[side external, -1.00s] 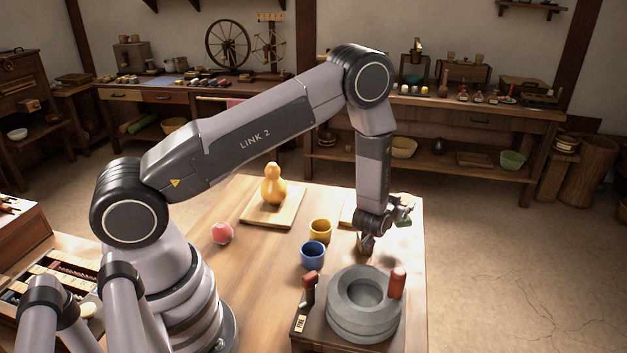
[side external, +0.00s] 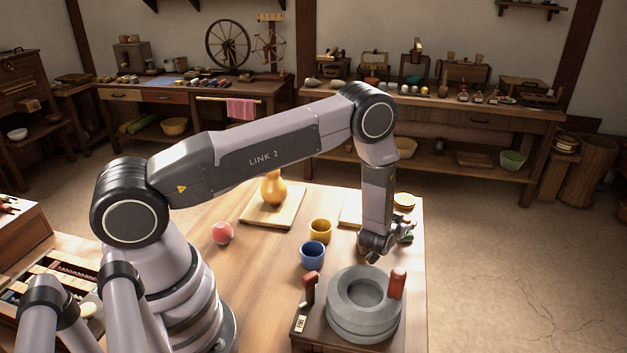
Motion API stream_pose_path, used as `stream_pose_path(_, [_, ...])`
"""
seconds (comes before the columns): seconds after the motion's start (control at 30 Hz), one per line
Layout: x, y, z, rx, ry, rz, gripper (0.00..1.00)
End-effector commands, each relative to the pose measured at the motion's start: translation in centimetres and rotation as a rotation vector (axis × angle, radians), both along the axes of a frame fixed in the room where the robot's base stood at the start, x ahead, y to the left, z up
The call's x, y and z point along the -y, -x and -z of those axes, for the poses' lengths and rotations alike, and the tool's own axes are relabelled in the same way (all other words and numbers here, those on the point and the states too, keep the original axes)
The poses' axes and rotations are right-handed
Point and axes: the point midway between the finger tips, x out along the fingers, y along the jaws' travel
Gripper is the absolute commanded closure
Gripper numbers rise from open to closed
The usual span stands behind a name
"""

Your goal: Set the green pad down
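My gripper (side external: 388,247) is low over the table's right part, behind the stone quern (side external: 364,305) and its red handle. A small dark green patch (side external: 407,238), which looks like the green pad, shows at the gripper's right side. Most of it is hidden by the gripper. I cannot tell whether the fingers are shut on it, or whether it touches the table.
A yellow cup (side external: 320,231) and a blue cup (side external: 313,254) stand left of the gripper. A round wooden piece (side external: 404,200) and a pale board (side external: 351,210) lie behind it. A pink ball (side external: 222,233) and a board with a yellow gourd-like figure (side external: 273,189) are farther left.

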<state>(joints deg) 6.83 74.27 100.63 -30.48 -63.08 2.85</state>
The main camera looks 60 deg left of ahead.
Motion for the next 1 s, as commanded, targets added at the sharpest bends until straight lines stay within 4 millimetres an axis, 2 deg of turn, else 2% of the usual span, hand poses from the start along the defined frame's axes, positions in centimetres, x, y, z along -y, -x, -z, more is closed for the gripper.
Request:
stream_pose_path(0.03, [0.0, 0.0, 0.0, 0.000, 0.000, 0.000, 0.60])
stream_pose_path(0.1, [0.0, 0.0, 0.0, 0.000, 0.000, 0.000, 0.52])
stream_pose_path(0.47, [0.1, 0.2, -0.4, -0.001, 0.000, 0.001, 0.52])
stream_pose_path(0.8, [2.1, 5.0, -2.5, -0.004, -0.001, 0.003, 0.52])
stream_pose_path(1.0, [2.8, 6.1, -3.9, -0.004, 0.012, 0.003, 0.52])
